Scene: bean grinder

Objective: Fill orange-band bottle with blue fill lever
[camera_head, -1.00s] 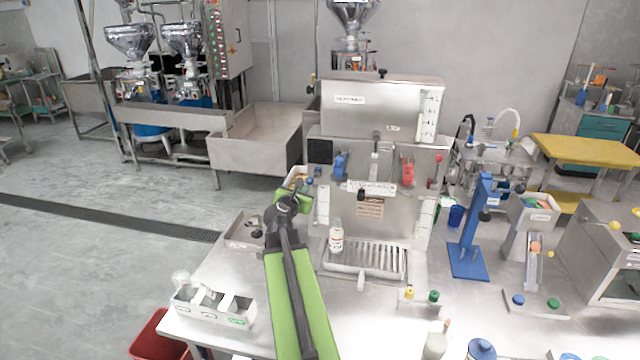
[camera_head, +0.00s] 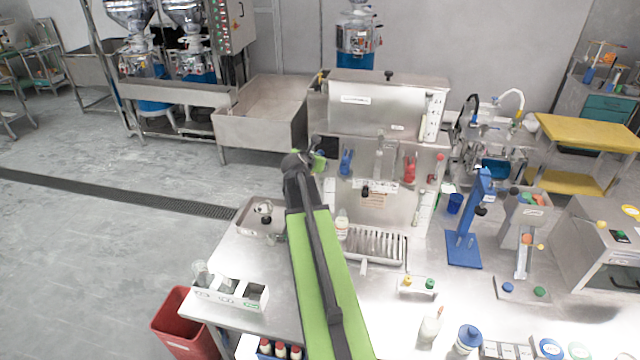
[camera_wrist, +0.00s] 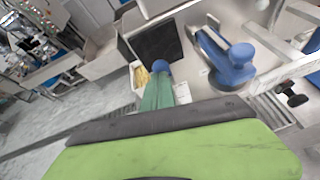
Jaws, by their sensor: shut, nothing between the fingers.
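The blue fill lever (camera_head: 345,162) is on the left of the steel filling machine's front. In the wrist view, the blue lever (camera_wrist: 228,62) has a rounded knob and stands to the right of my gripper (camera_wrist: 158,92). My gripper (camera_head: 318,162) is shut and empty, left of the lever and apart from it in the wrist view. A small pale bottle (camera_head: 342,226) stands upright at the left end of the drip tray (camera_head: 385,258), partly beside my arm. Its band is hard to make out now; an orange tint shows in the earlier frame.
A red lever (camera_head: 410,168) is on the machine's right side. A dark square panel (camera_wrist: 156,43) is behind my gripper. A blue stand (camera_head: 468,225) is to the right, and a white compartment holder (camera_head: 230,292) is at the table's left.

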